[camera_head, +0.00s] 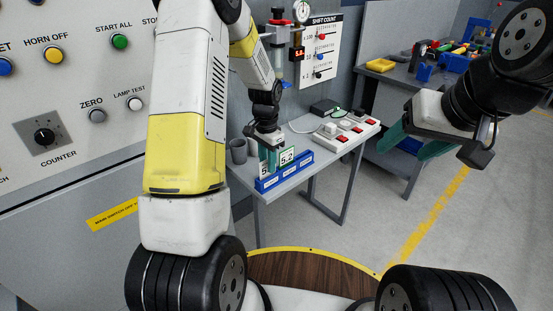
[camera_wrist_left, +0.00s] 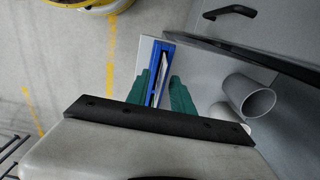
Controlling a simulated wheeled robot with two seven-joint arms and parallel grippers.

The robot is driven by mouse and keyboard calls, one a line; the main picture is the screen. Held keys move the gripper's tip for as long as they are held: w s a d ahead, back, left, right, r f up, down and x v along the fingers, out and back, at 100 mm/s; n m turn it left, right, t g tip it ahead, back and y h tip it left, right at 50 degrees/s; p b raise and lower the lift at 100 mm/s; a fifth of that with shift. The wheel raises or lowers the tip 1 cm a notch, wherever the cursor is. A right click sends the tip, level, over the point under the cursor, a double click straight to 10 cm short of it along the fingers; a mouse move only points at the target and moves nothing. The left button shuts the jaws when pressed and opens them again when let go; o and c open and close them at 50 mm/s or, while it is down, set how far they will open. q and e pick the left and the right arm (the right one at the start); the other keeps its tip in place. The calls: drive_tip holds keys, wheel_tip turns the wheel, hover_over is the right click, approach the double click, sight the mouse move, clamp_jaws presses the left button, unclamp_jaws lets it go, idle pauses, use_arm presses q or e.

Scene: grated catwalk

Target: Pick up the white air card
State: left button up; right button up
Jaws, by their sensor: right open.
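A blue card rack (camera_head: 285,175) stands at the front of the small grey table. A white card (camera_head: 265,170) marked "5" is in its left part, partly covered by my left gripper. A green-edged card (camera_head: 287,158) reading "5.2" is beside it. My left gripper (camera_head: 269,158) points down at the rack's left part. In the left wrist view, its green fingers (camera_wrist_left: 164,88) are apart, on either side of the blue rack (camera_wrist_left: 155,50) and a thin pale card edge (camera_wrist_left: 158,86). My right gripper (camera_head: 415,138) is open and empty, in the air right of the table.
A grey cup (camera_head: 239,151) stands left of the rack and close to the left gripper in the wrist view (camera_wrist_left: 250,98). A white switch strip (camera_head: 340,131) and a dark box (camera_head: 324,107) are behind. A control panel (camera_head: 70,80) fills the left.

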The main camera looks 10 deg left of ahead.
use_arm(q)
drive_tip(key=shift+f, duration=1.25)
clamp_jaws()
drive_tip(key=shift+w+r, duration=0.1)
drive_tip(key=shift+r, duration=0.1)
